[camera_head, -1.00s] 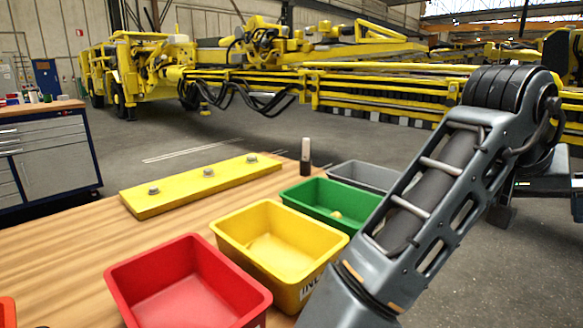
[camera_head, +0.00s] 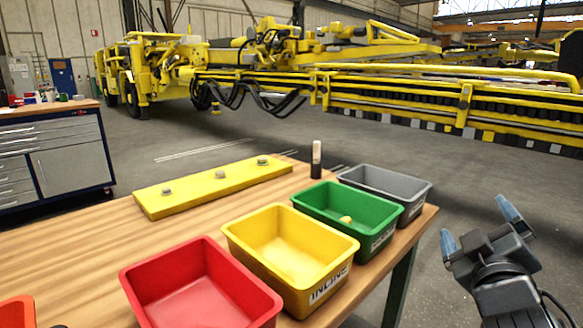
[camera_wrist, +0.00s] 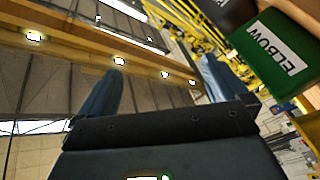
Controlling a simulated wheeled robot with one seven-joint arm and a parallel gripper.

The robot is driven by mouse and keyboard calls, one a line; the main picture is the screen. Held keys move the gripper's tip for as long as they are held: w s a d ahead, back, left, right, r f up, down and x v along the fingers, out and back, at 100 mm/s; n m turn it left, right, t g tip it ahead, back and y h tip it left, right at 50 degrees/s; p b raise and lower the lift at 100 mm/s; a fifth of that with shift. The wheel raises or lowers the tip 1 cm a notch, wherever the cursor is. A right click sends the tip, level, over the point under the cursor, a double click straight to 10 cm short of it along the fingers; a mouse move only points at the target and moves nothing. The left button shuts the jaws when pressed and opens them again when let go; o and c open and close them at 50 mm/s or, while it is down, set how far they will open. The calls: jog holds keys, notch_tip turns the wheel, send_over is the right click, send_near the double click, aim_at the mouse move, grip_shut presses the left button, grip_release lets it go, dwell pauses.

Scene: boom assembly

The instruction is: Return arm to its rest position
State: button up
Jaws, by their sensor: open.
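My gripper (camera_head: 478,226) is at the lower right in the head view, off the table's right edge and over the floor. Its two blue-tipped fingers point up and stand apart with nothing between them. In the wrist view the fingers of my gripper (camera_wrist: 158,85) are also spread and empty, with the hall roof behind them. The rest of my arm is mostly out of the picture.
A wooden table (camera_head: 90,258) holds red (camera_head: 200,285), yellow (camera_head: 290,255), green (camera_head: 345,217) and grey bins (camera_head: 388,190). A yellow plate with bolts (camera_head: 215,186) and a dark cylinder (camera_head: 316,160) stand behind. The green bin's ELBOW label (camera_wrist: 278,47) shows in the wrist view. Floor right of the table is clear.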

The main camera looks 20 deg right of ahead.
jog(key=s+a+f+n+t+y, duration=0.2)
jog(key=s+a+f+n+y, duration=0.2)
jog(key=s+a+f+y, duration=0.75)
jog(key=s+a+f+m, duration=0.1)
jog(key=s+a+m, duration=0.1)
jog(key=s+a, duration=0.4)
jog(key=s+a+f+m+y+p, duration=0.1)
jog(key=s+a+m, duration=0.2)
jog(key=s+a, duration=0.3)
jog(key=s, duration=0.4)
jog(key=shift+a+f+g, duration=0.2)
jog(key=shift+f+g, duration=0.05)
jog(key=shift+g, duration=0.15)
jog(key=shift+a+y, duration=0.1)
jog(key=shift+y, duration=0.15)
